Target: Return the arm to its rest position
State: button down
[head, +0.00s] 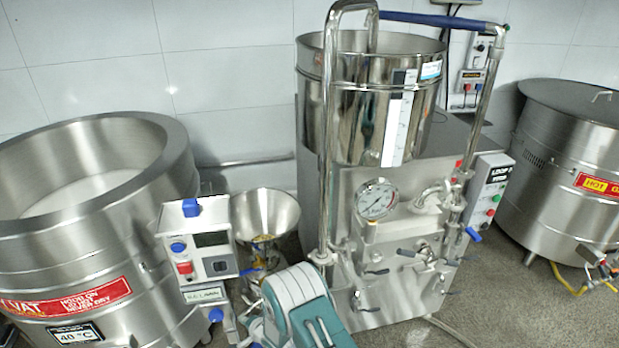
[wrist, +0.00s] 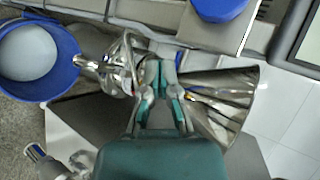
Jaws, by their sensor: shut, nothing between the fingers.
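My gripper (wrist: 160,72) points up the wrist view from its teal body, with its fingers together and nothing between them. A shiny metal fitting (wrist: 118,68) is close to the left of the fingers, and a metal funnel (wrist: 222,98) is close to the right. I cannot tell whether the fingers touch either. In the head view my teal and white arm is low in the middle, in front of the machine with the funnel (head: 268,213); the fingers are not clear there.
A blue-rimmed container (wrist: 72,75) is left in the wrist view. In the head view, a control box (head: 208,240) stands beside the funnel.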

jog(key=w+d+r+n+t+h, duration=0.1)
jog(key=w+d+r+h, duration=0.2)
jog(key=r, duration=0.6)
jog(key=w+d+r+n, duration=0.1)
jog(key=w+d+r, duration=0.2)
jog(key=d+r, duration=0.5)
jog(key=s+d+r+n+h, duration=0.1)
jog(key=s+d+r+h, duration=0.1)
jog(key=d+r, duration=0.5)
jog(key=s+d+r+n+h, duration=0.1)
jog(key=s+d+r, duration=0.1)
jog(key=r, duration=0.9)
jog(key=s+d+r+n+g+h, duration=0.1)
jog(key=s+d+r, duration=0.55)
jog(key=s, duration=0.35)
jog(key=s+d+r+n+g+h, duration=0.1)
jog(key=s+d+r, duration=0.55)
jog(key=s, duration=0.45)
jog(key=s+d+n+g, duration=0.1)
jog(key=s+d+n, duration=0.1)
jog(key=s, duration=0.9)
jog(key=shift+s+d+h, duration=0.15)
jog(key=shift+d+h, duration=0.15)
jog(key=shift+f, duration=0.1)
